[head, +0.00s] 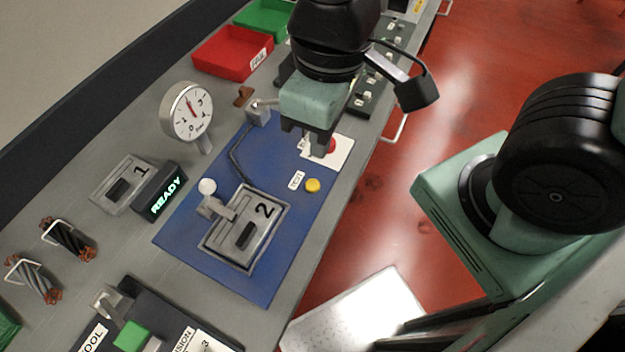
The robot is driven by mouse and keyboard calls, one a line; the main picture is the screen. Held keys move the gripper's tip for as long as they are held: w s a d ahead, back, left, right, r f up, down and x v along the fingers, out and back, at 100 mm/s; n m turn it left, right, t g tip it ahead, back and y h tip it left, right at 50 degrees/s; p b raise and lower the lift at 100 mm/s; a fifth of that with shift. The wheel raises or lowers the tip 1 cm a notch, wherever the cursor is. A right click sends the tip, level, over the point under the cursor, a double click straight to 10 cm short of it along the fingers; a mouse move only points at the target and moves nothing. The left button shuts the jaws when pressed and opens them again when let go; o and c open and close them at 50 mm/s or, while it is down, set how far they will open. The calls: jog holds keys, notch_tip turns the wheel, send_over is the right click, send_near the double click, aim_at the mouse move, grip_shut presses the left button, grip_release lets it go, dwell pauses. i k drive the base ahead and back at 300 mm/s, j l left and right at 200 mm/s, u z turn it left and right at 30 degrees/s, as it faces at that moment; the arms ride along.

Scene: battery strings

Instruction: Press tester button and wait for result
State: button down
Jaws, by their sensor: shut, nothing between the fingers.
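The blue tester mat (283,276) lies on the grey bench. On it are a yellow button (312,185) beside a small white label (296,180), and a red button (331,146) on a white plate (343,155). The label's text is too small to read. My gripper (310,148) points down at the red button's left and partly hides the white plate; I cannot tell whether it touches anything. It is shut and empty. A black display (160,192) reads "READY" in green. The round dial (187,113) has a red needle.
Fixture 2 (262,238), with a white-knobbed lever (207,187), sits on the mat. Fixture 1 (122,184) is left of the display. A red tray (232,51) and green tray (265,18) stand at the back. Dark wire bundles (68,240) lie at left.

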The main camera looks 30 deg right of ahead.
aim_at(311, 185)
jog(key=k+z, duration=0.25)
jog(key=k, duration=0.2)
jog(key=k+z, duration=0.3)
jog(key=k, duration=0.15)
